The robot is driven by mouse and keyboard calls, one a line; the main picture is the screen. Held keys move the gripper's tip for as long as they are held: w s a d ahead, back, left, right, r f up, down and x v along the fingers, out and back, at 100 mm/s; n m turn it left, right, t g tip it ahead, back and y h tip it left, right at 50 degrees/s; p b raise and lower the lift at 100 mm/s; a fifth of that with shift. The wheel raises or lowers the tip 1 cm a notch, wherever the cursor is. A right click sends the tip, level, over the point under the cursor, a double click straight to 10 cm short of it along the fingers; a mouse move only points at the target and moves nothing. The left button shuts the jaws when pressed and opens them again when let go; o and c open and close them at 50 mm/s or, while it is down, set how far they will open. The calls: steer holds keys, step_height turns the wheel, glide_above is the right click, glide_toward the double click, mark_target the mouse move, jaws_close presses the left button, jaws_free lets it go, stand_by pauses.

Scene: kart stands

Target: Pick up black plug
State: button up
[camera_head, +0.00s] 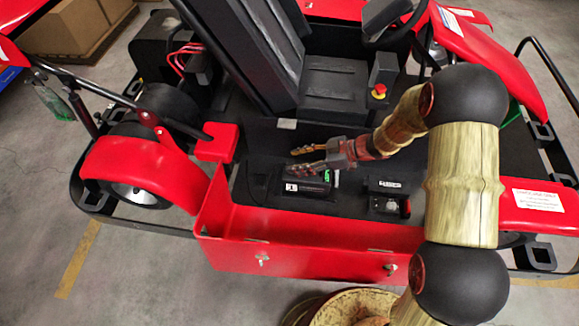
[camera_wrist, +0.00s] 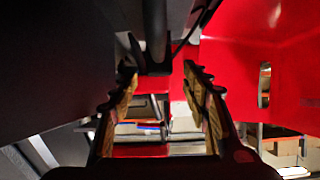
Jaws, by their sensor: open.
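My gripper (camera_head: 291,161) is open, with its fingers pointing left above the kart's open black compartment. In the wrist view my gripper (camera_wrist: 158,74) has its two wooden-toned fingers apart. A dark upright piece with a block-like lower end, which looks like the black plug (camera_wrist: 155,38), shows beyond and between the fingertips, near the top. A thin black cable runs beside it. I see no contact between it and the fingers. In the head view I cannot pick out the plug clearly against the black surfaces.
A black box with a white label (camera_head: 307,188) lies just below my gripper. Another black unit (camera_head: 390,186) stands to its right. The red side panel (camera_head: 310,242) borders the compartment in front. The black seat (camera_head: 335,85) rises behind, and a red block (camera_head: 217,143) is at left.

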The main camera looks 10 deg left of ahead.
steer(key=x, duration=0.7)
steer(key=shift+f, duration=0.2)
steer(key=c, duration=1.1)
jaws_close()
